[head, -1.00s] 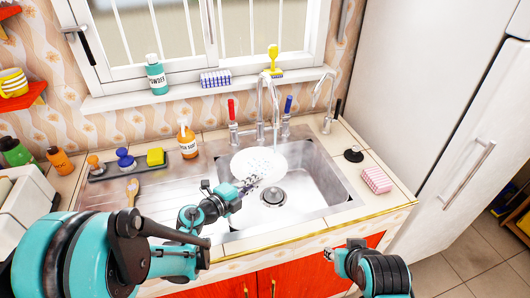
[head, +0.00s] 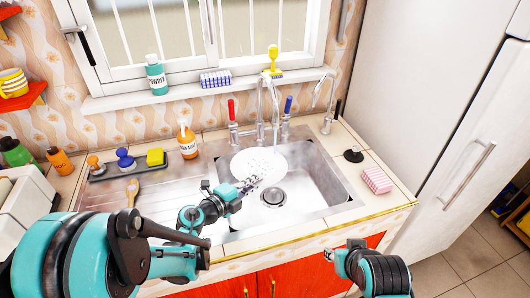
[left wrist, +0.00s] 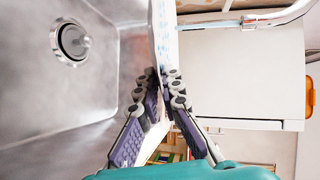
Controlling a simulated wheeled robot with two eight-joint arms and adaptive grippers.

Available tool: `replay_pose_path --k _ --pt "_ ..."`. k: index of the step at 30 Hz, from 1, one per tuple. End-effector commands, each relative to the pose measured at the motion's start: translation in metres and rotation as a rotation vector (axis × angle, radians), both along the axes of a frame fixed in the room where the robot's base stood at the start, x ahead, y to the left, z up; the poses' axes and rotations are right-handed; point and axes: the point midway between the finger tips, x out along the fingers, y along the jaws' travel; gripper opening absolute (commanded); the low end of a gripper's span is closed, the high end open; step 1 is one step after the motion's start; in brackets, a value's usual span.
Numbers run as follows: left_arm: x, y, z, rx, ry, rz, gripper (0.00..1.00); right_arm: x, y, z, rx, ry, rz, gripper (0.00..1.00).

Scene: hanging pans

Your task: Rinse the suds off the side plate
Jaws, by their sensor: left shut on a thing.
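The white side plate (head: 258,161) is held tilted over the sink basin, below the tap's spout. Small specks show on its face, but I cannot tell suds from water drops. My left gripper (head: 249,186) is shut on the plate's near edge. In the left wrist view, the fingers (left wrist: 165,100) pinch the plate (left wrist: 166,45), seen nearly edge-on. The tap (head: 262,105) has a faint stream under its spout, falling toward the plate. My right gripper (head: 342,250) is low at the counter's front, away from the plate; its finger opening is unclear.
The steel sink (head: 318,180) has a drain (head: 273,196) below the plate. A red tap handle (head: 232,112) and blue one (head: 288,105) flank the tap. A soap bottle (head: 187,140) stands left, a pink sponge (head: 377,179) right. The basin's right side is clear.

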Motion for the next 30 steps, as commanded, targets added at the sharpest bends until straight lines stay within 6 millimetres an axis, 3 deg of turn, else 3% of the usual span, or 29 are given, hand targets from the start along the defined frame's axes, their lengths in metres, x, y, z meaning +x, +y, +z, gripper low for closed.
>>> replay_pose_path --k 10,24,30 --pt "-0.004 0.001 0.005 -0.001 -0.001 0.0 0.0 0.0 0.0 0.004 0.0 0.0 0.0 0.36" --pt "-0.041 0.01 0.036 -0.001 0.0 0.001 0.0 0.0 0.0 0.029 0.0 0.0 0.0 0.36" --pt "-0.049 0.011 0.041 0.0 0.0 0.0 0.0 0.0 0.0 0.032 0.0 0.0 0.0 0.36"
